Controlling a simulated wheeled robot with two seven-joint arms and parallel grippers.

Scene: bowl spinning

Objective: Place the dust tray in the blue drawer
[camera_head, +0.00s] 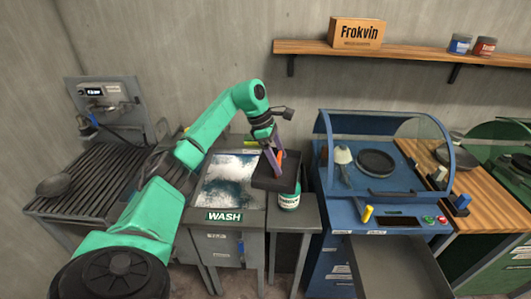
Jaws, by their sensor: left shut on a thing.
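My left gripper (276,166) has purple fingers and is shut on the dust tray (287,183), a dark, shallow box with an orange-red part by the fingers. The tray is held in front of the upper part of a white and green jar, between the wash sink and the blue machine. An open drawer (420,268) with a grey inside sticks out at the bottom right, below the blue machine. It looks empty, and its near end is cut off by the picture edge. My right gripper is not in view.
The jar (289,201) stands on a small grey stand (306,216). The blue machine (342,207) with its clear curved cover stands right of the tray. The wash sink (228,184) is to the left. A wooden counter (488,205) is at the right, and a shelf (400,52) hangs above.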

